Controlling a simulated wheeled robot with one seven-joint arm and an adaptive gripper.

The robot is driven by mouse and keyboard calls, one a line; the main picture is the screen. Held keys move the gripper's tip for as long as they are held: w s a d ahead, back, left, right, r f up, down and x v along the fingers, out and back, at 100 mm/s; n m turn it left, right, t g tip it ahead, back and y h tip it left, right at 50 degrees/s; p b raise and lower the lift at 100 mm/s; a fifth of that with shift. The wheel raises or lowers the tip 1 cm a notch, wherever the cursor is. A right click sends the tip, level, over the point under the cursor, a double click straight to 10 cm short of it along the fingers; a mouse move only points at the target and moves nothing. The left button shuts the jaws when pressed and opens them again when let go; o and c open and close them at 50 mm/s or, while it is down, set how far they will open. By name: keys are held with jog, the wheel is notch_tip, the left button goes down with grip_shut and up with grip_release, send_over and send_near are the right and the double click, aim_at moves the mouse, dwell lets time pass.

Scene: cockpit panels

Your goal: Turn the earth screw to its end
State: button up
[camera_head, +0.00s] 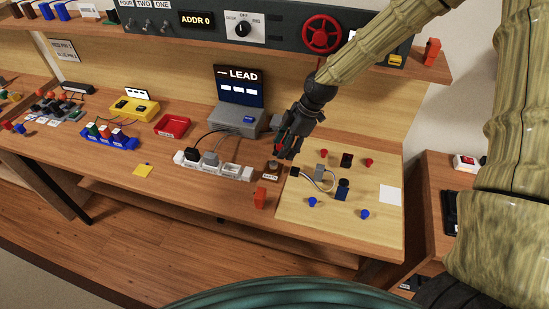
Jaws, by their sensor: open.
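The earth screw (273,165) is a small round grey-brown top on a dark brown block. Its white label (270,177) is too small to read surely. The block stands on the desk at the left edge of the pale board. My gripper (284,153) is black and points down and to the left from my arm. Its fingertips are just above and right of the screw. Whether they touch the screw cannot be told from this view. The fingers look open, with a small red patch showing beside them.
The pale board (310,228) holds red and blue knobs, dark blocks and a looped cable. A white power strip (215,164) lies left of the screw. A grey box with the LEAD screen (239,85) stands behind.

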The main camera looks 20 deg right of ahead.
send_over(274, 162)
jog(key=d, duration=0.2)
notch_tip(274, 162, down, 5)
jog(key=shift+d+r+p, duration=0.15)
jog(key=shift+r+p, duration=0.05)
jog(key=shift+p, duration=0.15)
jog(key=shift+w+a+f, duration=0.1)
jog(key=shift+a+f, duration=0.1)
jog(key=shift+f, duration=0.15)
jog(key=shift+s+a+f+p, duration=0.4)
jog(key=shift+s+a+f, duration=0.05)
jog(key=shift+s+f, duration=0.2)
jog(key=shift+w+a+f, duration=0.15)
jog(key=shift+w+f, duration=0.1)
jog(key=shift+f, duration=0.25)
jog(key=shift+w+a+f, duration=0.1)
jog(key=shift+w+f, duration=0.15)
jog(key=shift+f, duration=0.25)
jog(key=shift+s+r, duration=0.15)
jog(key=shift+s, duration=0.05)
jog(key=shift+w, duration=0.15)
jog(key=c, duration=1)
